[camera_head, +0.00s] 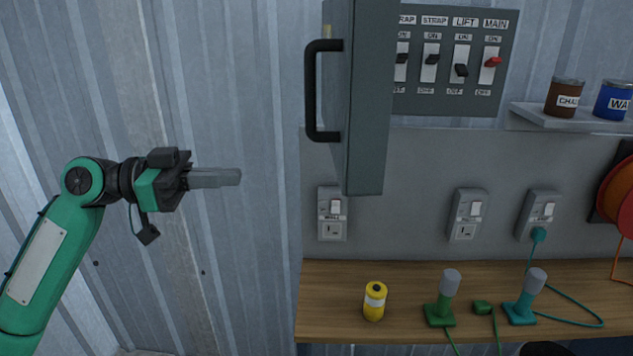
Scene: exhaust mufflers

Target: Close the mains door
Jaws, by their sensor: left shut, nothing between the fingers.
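The mains door (367,100) is a grey-green metal door standing open, swung out toward me, with a black bar handle (311,90) on its left face. Behind it, the mains panel (425,101) shows a row of labelled switches; the MAIN switch (492,62) has a red lever. The door hides the left part of the panel. My left gripper (238,177) is shut and empty, left of the door and a little lower than the handle, pointing right. It appears apart from the door. My right gripper is not in view.
A wooden shelf (600,275) below holds a yellow can (375,301) and green corded tools (441,300). Wall sockets (467,214) sit above it. Brown (565,97) and blue cans (613,101) stand on a ledge at right. The space around my left gripper is clear.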

